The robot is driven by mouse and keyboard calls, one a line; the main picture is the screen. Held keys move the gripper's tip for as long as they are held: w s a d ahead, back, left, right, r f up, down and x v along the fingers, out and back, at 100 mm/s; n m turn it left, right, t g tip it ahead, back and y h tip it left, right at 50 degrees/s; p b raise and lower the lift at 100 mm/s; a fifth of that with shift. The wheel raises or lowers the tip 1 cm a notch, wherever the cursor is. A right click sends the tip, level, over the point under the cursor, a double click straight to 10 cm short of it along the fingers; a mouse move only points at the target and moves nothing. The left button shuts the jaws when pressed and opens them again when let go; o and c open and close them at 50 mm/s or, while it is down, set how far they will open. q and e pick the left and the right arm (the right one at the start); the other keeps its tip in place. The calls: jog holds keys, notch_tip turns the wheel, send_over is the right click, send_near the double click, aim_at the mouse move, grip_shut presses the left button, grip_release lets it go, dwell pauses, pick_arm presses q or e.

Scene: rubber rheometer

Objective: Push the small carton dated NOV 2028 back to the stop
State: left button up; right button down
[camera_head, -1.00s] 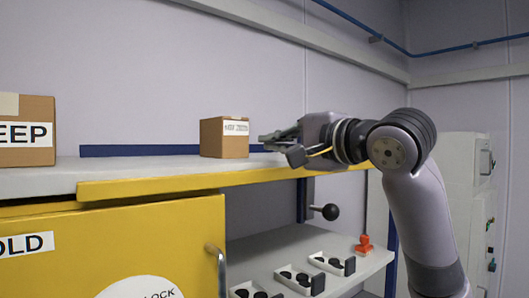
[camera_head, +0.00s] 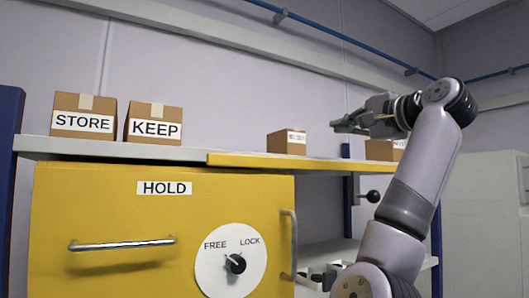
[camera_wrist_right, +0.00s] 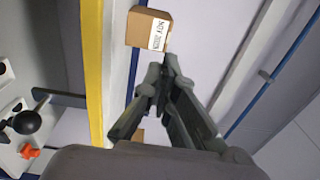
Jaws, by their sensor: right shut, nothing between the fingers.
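The small brown carton (camera_head: 280,142) stands upright on the shelf in the head view. Its label is too small to read there, but in the right wrist view the carton (camera_wrist_right: 140,27) reads NOV 2028. My right gripper (camera_head: 346,124) is shut and empty, to the right of this carton and a little higher, with a gap between. In the right wrist view its fingertips (camera_wrist_right: 163,72) point toward the carton's side. The stop, a blue strip (camera_wrist_right: 134,72), runs along the shelf's back. I cannot tell whether the carton touches it. My left gripper is not in view.
Cartons marked STORE (camera_head: 82,121) and KEEP (camera_head: 153,130) stand at the left. The yellow front edge (camera_head: 250,161) bounds the shelf. A black knob (camera_head: 373,196) sits below it.

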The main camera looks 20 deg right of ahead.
jog(key=w+f, duration=0.1)
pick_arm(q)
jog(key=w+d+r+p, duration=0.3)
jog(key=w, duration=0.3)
pick_arm(e)
send_near(296, 145)
jog(key=shift+y, duration=0.3)
jog(key=w+p, duration=0.1)
jog(key=w, duration=0.1)
jog(key=w+p, duration=0.2)
jog(key=w+r+p, duration=0.1)
jog(key=w, duration=0.1)
jog(key=shift+p, duration=0.3)
jog(key=shift+w+f, duration=0.1)
jog(key=shift+w, duration=0.2)
jog(key=shift+w+d+f+p, duration=0.1)
jog(key=shift+w+p, duration=0.2)
jog(key=shift+p, duration=0.05)
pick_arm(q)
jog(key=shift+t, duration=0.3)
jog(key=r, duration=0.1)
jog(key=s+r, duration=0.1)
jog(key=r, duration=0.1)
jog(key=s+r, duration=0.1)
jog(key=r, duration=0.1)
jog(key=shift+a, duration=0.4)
pick_arm(e)
jog(key=shift+a, duration=0.2)
